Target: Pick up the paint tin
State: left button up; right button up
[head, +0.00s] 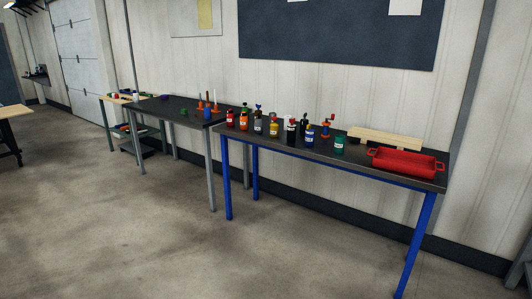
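Several small cans and bottles stand in a cluster on the dark-topped table with blue legs (352,165). They include a teal can (339,146), a blue container with a pale label (309,138), a yellow can (274,130), a black bottle (291,133), an orange container (243,122) and a red one (230,120). The labels are too small to read, so I cannot tell which is the paint tin. Neither of my grippers is in view.
A red tray (405,163) with handles and a wooden plank (385,138) lie on the right of this table. A second dark table (175,107) with grey legs adjoins on the left, holding small items. The concrete floor (130,230) in front is clear.

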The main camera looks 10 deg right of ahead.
aim_at(340, 141)
jog(key=i+z, duration=0.15)
jog(key=i, duration=0.4)
jog(key=i+j+z, duration=0.1)
jog(key=i, duration=0.45)
jog(key=i+j+z, duration=0.15)
jog(key=i, duration=0.4)
jog(key=i+j+z, duration=0.1)
jog(key=i+j, duration=0.2)
jog(key=i, duration=0.25)
